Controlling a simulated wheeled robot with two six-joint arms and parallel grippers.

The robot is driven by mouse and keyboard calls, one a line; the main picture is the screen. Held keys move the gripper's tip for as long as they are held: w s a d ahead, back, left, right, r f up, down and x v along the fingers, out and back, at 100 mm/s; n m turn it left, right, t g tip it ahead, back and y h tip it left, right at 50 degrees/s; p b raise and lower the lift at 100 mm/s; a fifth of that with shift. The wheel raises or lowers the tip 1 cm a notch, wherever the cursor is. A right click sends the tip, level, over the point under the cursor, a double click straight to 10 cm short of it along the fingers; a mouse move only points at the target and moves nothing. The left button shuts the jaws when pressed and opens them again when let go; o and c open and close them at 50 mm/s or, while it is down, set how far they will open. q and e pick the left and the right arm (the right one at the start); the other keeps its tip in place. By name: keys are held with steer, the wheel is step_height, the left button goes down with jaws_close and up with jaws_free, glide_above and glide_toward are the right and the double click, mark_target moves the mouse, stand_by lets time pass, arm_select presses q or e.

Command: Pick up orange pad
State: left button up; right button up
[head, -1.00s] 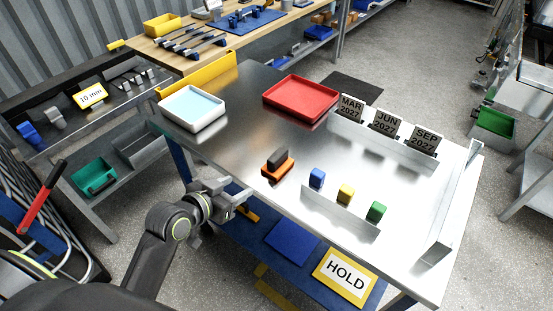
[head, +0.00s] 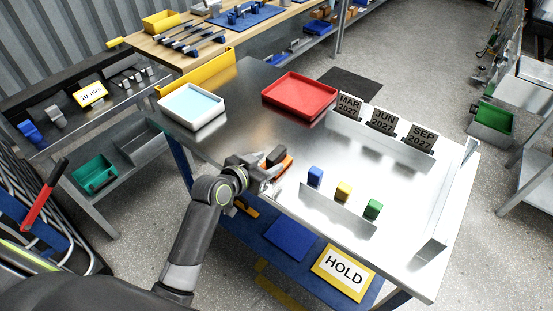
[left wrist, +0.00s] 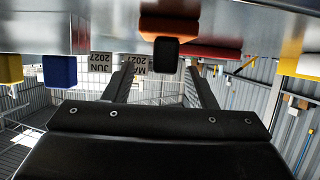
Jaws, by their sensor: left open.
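The orange pad (head: 288,164) lies on the steel table near its front left edge, with a black block (head: 275,157) on top as a grip. My left gripper (head: 270,171) is open at the pad's near side and partly hides it in the head view. In the left wrist view, which is upside down, the orange pad (left wrist: 170,27) and its black block (left wrist: 166,55) show between and beyond the two open fingers (left wrist: 160,72). I cannot tell if the fingers touch the block. My right gripper is in neither view.
Blue (head: 315,176), yellow (head: 343,191) and green (head: 372,208) blocks stand right of the pad by a low metal strip. A red tray (head: 300,94) and a white tray (head: 192,106) sit farther back. Date cards (head: 383,121) stand along the far right.

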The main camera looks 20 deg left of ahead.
mark_target(276, 155)
arm_select(q)
steer(key=shift+a+p+x, duration=0.2)
steer(key=shift+p+x, duration=0.3)
steer(key=shift+x, duration=2.4)
steer(key=shift+r, duration=0.1)
steer(key=shift+c, duration=0.4)
steer(key=c, duration=1)
steer(key=shift+r, duration=0.1)
step_height(276, 155, up, 10)
steer(key=shift+f, duration=0.1)
